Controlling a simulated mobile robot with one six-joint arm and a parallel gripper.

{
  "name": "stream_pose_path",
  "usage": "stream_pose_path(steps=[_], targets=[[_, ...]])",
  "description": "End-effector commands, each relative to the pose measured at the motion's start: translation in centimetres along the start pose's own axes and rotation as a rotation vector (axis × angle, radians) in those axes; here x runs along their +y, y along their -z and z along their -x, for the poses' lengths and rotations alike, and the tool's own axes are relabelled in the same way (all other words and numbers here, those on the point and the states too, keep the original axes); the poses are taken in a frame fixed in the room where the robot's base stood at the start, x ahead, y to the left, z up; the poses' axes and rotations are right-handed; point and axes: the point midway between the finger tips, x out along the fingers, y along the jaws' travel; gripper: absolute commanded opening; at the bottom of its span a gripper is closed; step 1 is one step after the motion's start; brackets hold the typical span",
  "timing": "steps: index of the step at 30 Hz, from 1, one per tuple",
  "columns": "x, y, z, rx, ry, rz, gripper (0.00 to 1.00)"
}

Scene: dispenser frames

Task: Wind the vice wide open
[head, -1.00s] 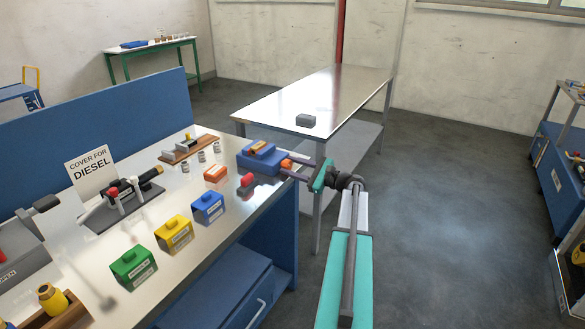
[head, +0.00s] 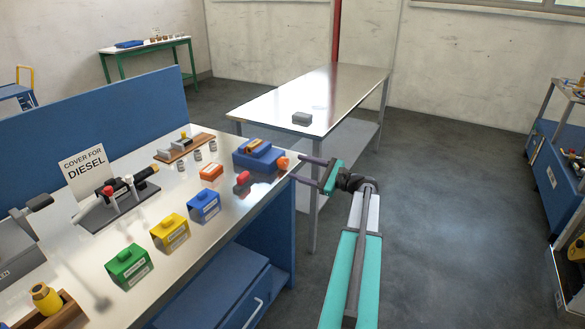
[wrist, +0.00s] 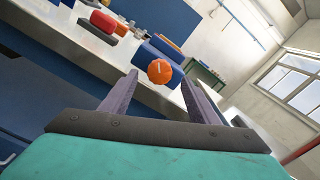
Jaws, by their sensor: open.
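A steel table (head: 280,110) with a grey block stands behind. Open floor is on the right.

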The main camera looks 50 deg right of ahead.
Motion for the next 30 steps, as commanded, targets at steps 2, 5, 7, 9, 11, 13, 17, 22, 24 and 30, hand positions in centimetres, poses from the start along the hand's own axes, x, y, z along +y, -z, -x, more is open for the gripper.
stream_pose_path(steps=[2,5,7,9,11,13,17,22,24,30], targets=[[0.1,0.1,1.4,0.001,0.002,0.0,0.55],[0.1,0.1,3.0,0.001,0.002,0.0,0.55],[0.0,0.1,4.2,0.001,0.003,0.0,0.55],[0.1,0.1,5.2,0.0,0.002,0.0,0.55],[0.0,0.1,6.1,0.001,0.003,0.001,0.55],[0.0,0.1,6.9,0.0,0.001,0.001,0.55],[0.0,0.1,7.9,0.001,0.001,0.001,0.55],[0.0,0.0,8.4,0.0,0.0,0.001,0.55],[0.0,0.0,8.4,0.0,0.0,0.001,0.55],[0.0,0.0,8.3,0.0,0.0,0.001,0.55]])
